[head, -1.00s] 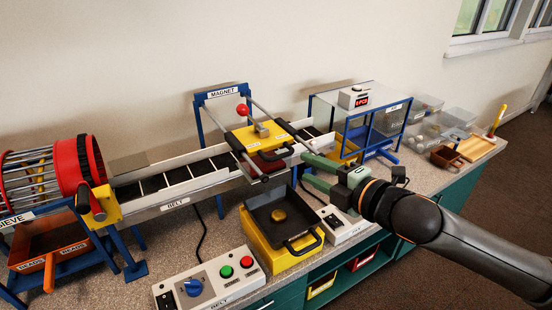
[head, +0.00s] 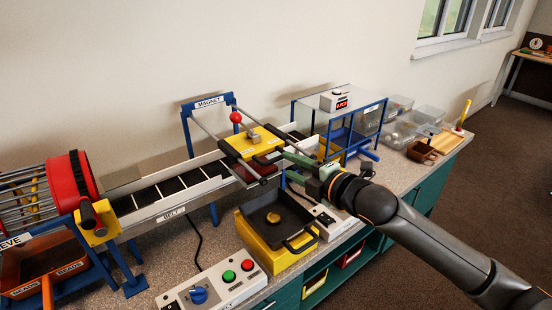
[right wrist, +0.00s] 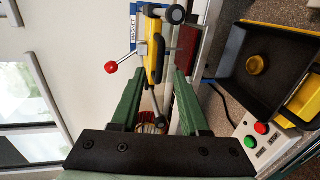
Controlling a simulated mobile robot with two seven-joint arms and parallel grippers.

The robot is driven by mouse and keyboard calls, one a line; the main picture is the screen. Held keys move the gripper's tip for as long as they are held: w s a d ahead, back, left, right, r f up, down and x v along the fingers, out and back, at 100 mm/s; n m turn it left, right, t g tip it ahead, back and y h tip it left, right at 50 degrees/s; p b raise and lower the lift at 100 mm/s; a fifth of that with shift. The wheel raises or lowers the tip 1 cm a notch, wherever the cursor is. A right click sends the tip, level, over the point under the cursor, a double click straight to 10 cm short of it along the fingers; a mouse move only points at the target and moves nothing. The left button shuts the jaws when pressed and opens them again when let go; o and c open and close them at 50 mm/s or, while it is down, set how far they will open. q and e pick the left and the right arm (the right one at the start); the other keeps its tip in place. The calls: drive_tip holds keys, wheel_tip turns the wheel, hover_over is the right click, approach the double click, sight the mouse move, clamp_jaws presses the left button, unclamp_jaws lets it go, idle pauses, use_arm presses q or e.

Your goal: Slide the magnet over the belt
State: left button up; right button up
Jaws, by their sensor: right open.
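The magnet is a yellow carriage (head: 245,140) with a dark red block (head: 262,165) below it. It sits on two rails across the belt (head: 172,187), under a blue frame labelled MAGNET (head: 209,102). A red ball knob (head: 235,117) stands at its back left. My right gripper (head: 289,164) is open at the carriage's right front side. In the right wrist view the carriage (right wrist: 154,58) shows nearly edge-on between the open green fingers (right wrist: 160,75); I cannot tell whether they touch it. My left gripper is not in view.
A black pan (head: 262,222) on a yellow stand is in front of the belt. A control box (head: 214,287) with buttons stands at the front. The red sieve drum (head: 72,182) is at left. A blue-framed clear case (head: 340,115) is behind my right gripper.

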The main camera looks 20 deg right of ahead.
sight(277, 160)
drive_tip(key=x, duration=0.6)
drive_tip(key=shift+w+a, duration=0.15)
drive_tip(key=shift+w, duration=0.1)
clamp_jaws()
idle(1.2)
